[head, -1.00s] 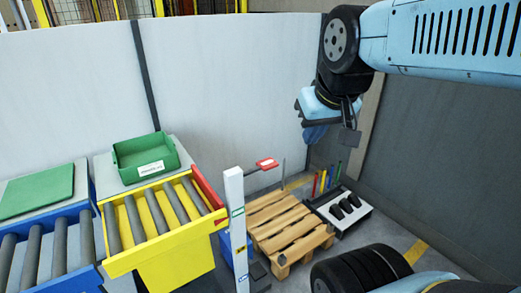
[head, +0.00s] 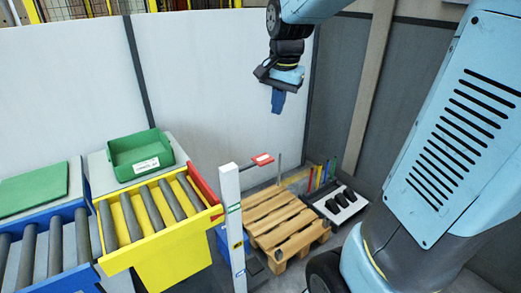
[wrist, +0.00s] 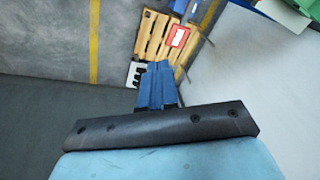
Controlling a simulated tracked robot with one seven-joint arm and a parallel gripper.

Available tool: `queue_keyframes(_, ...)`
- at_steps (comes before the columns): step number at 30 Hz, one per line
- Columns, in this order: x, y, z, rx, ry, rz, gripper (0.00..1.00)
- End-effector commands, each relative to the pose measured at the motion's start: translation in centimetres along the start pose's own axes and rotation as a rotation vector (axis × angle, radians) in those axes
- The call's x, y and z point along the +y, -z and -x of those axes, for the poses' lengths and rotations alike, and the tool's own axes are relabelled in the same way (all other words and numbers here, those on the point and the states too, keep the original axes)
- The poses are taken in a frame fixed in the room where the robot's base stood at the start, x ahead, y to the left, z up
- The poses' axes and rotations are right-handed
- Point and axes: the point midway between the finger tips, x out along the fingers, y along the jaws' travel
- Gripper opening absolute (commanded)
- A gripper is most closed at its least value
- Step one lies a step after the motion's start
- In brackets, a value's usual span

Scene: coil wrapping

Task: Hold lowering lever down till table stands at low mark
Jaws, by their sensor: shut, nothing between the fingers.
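The yellow roller table (head: 160,230) stands at the left centre of the head view, with grey rollers and a red end strip. Beside it is a white post (head: 231,215) with green, yellow and blue marks. A thin arm with a red-edged plate (head: 262,159), perhaps the lever, reaches right from near the post top. A red-edged plate (wrist: 179,37) also shows in the wrist view beyond my fingers. My gripper (head: 278,102) is shut and empty, high above the plate, pointing down and apart from everything. Its blue fingers (wrist: 156,85) show together in the wrist view.
A wooden pallet (head: 285,222) lies on the floor right of the post, with a white tray (head: 342,203) of black items beyond it. A green bin (head: 140,155) stands behind the roller table. A blue roller conveyor (head: 45,250) is at left. Grey walls enclose the back.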

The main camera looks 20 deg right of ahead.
Motion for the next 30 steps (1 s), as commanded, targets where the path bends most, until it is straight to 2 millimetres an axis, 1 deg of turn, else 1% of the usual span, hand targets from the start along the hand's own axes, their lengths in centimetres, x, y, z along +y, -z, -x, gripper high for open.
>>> queue_keyframes(1, -0.8, 0.9, -1.0, -0.018, -0.018, -0.049, 0.00)
queue_keyframes(6, -3.3, 3.7, -4.2, -0.061, -0.079, -0.236, 0.00)
queue_keyframes(12, -5.4, 6.1, -7.8, -0.088, -0.142, -0.413, 0.00)
queue_keyframes(15, -6.0, 6.8, -8.9, -0.094, -0.163, -0.468, 0.00)
queue_keyframes(20, -6.4, 7.2, -9.8, -0.097, -0.179, -0.511, 0.00)
queue_keyframes(30, -6.5, 7.2, -9.9, -0.097, -0.180, -0.514, 0.00)
